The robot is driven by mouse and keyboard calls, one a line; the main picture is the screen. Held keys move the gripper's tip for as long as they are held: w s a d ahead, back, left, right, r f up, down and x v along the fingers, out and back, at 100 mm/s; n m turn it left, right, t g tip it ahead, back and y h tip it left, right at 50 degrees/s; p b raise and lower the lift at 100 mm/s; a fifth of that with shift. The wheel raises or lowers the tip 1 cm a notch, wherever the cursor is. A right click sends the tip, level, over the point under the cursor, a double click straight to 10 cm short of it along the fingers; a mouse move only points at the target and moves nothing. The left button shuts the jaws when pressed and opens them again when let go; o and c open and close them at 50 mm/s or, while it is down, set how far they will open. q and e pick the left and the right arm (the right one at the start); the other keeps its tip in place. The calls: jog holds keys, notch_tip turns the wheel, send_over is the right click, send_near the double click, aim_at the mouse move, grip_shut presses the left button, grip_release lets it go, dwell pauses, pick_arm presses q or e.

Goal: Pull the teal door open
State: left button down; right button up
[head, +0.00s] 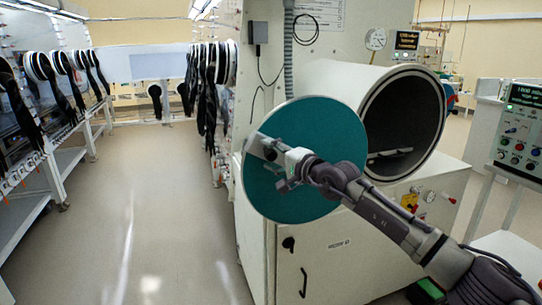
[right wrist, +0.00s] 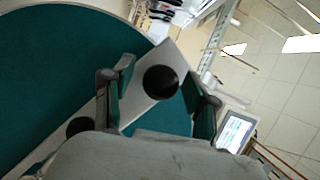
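The teal door (head: 318,125) is a round disc. In the head view it stands swung away from the mouth of the white cylindrical chamber (head: 368,88), on its left side, and the dark inside shows. The door (right wrist: 55,60) also fills the left of the right wrist view. My right gripper (head: 268,152) is at the door's left part, over a grey bar. In the right wrist view the fingers of my right gripper (right wrist: 158,98) stand apart on either side of the grey bar with a black knob (right wrist: 161,82); teal shows between bar and right finger. My left gripper is not in view.
A white cabinet (head: 345,262) with a black handle stands below the chamber. Glovebox rows with black gloves line the left (head: 62,75) and centre (head: 210,75). A control panel (head: 520,130) is at the right. The aisle floor (head: 145,200) is clear.

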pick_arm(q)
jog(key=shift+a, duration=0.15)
pick_arm(e)
jog(key=v, duration=1.2)
